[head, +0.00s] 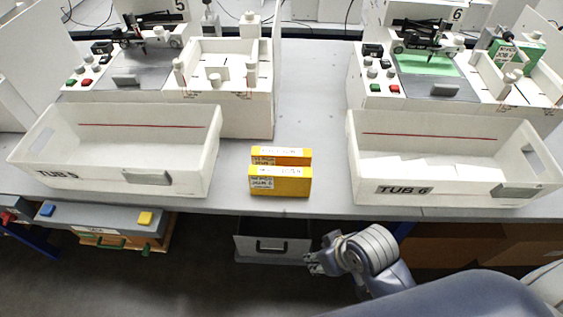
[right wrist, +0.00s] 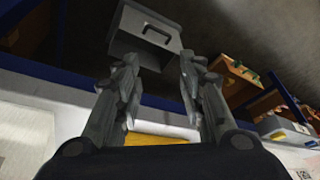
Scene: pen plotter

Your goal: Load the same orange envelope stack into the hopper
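The left machine's hopper (head: 251,75) is white and holds no orange stack. The right machine has green stacks (head: 530,48) at its hopper. My right gripper (head: 312,263) is below the table's front edge, apart from the stacks. In the right wrist view its fingers (right wrist: 157,85) are spread with nothing between them; an orange strip (right wrist: 160,139) shows beyond. My left gripper is not visible.
TUB 5 (head: 120,112) stands empty at left; TUB 6 (head: 440,125) at right holds white envelopes. The table (head: 300,110) is clear behind the stacks. A grey drawer (head: 272,243) and a case (head: 105,222) with blue and yellow blocks lie below the front edge.

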